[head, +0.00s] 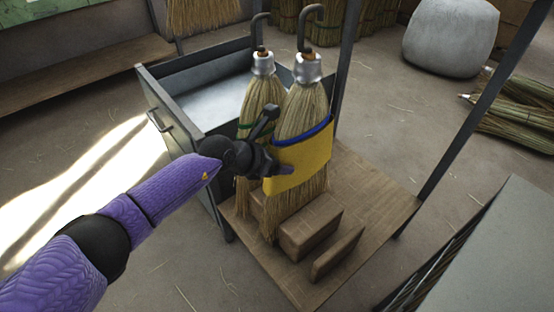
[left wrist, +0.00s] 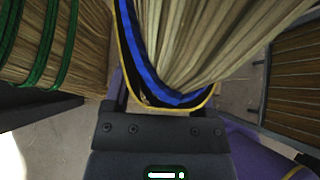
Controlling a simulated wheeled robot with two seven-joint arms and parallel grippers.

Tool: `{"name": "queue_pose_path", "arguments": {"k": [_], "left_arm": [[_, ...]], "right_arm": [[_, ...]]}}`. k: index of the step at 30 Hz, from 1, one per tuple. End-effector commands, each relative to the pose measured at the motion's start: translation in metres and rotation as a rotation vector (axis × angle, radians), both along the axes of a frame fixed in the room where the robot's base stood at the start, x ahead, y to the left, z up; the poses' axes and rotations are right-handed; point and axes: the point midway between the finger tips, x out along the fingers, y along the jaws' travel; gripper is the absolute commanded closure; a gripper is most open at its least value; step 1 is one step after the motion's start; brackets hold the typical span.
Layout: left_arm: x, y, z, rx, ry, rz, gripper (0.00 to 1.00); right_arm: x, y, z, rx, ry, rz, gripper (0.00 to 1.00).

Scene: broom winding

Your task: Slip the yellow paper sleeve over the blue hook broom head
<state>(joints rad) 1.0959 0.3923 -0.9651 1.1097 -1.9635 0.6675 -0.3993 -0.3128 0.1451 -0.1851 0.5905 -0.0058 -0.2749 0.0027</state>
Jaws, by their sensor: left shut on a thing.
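My right gripper is not in view.
The second broom (head: 262,95), with green bands (left wrist: 65,40), stands close at the left. A wooden platform (head: 370,200) with wooden blocks (head: 308,233) lies below. A metal drawer box (head: 190,85) is behind. Thin posts (head: 480,95) stand at the right. A grey-topped box (head: 500,250) fills the lower right.

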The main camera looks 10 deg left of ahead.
Motion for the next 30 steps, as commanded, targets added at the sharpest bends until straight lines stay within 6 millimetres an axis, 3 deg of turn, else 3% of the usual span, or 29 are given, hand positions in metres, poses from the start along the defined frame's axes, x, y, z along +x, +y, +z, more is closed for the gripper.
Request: {"name": "queue_pose_path", "arguments": {"k": [27, 28, 30], "left_arm": [[0.0, 0.0, -0.016, 0.0, 0.0, 0.0, 0.68], [0.0, 0.0, -0.016, 0.0, 0.0, 0.0, 0.24], [0.0, 0.0, -0.016, 0.0, 0.0, 0.0, 0.1]], "right_arm": [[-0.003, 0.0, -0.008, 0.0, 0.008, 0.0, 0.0], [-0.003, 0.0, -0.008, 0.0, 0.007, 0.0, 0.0], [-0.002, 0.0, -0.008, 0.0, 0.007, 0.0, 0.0]]}}
